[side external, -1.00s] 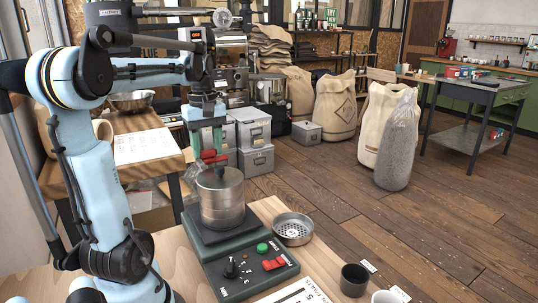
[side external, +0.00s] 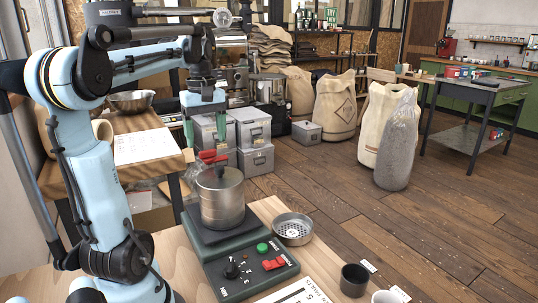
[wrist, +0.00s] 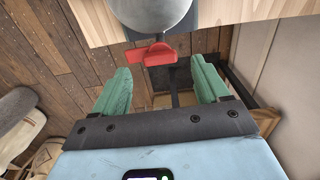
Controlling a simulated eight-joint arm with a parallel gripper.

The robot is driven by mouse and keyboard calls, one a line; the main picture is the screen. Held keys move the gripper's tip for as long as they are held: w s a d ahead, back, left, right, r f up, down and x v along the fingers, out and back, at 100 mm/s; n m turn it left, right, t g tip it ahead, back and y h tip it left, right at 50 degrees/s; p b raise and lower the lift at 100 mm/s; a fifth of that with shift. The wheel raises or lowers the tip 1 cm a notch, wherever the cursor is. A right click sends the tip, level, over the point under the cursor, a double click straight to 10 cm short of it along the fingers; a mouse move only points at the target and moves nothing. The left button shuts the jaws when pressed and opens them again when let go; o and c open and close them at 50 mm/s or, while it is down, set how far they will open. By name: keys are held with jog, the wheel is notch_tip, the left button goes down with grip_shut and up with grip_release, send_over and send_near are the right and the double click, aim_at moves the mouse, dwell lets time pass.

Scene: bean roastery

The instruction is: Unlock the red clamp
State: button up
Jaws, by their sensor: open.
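The red clamp (side external: 212,157) sits at the upper rim of a metal canister (side external: 220,200), which stands on a dark green device with a control panel. In the wrist view the red clamp (wrist: 150,53) sticks out from the canister's edge (wrist: 152,14). My gripper (side external: 205,138) is open, with its green fingers spread just above the clamp. In the wrist view my gripper (wrist: 160,66) shows the clamp lying between the lines of the two fingertips, slightly beyond them. Neither finger appears to touch it. The clamp's exact joint to the canister is unclear.
A perforated metal dish (side external: 293,229) stands right of the device. A dark cup (side external: 354,280) and a white cup stand at the front right. A table with a paper sheet (side external: 145,146) and grey boxes (side external: 254,128) are behind the clamp.

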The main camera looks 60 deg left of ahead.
aim_at(207, 150)
notch_tip(207, 150, up, 9)
dwell(0.4)
jog(key=shift+f, duration=0.1)
jog(key=w+d+f+m+t+y, duration=0.1)
jog(key=w+d+f+m+t, duration=0.1)
jog(key=w+d+f+m, duration=0.4)
jog(key=w+d+f+m+t, duration=0.1)
jog(key=d+f+m, duration=0.25)
jog(key=d, duration=0.45)
jog(key=s+d+f+m+t+h, duration=0.1)
jog(key=d+f+m+t, duration=0.3)
jog(key=d+f+m, duration=0.4)
jog(key=d+f, duration=0.1)
jog(key=d, duration=0.3)
jog(key=shift+d+f+m, duration=0.15)
jog(key=shift+d+m, duration=0.15)
jog(key=shift+m, duration=0.05)
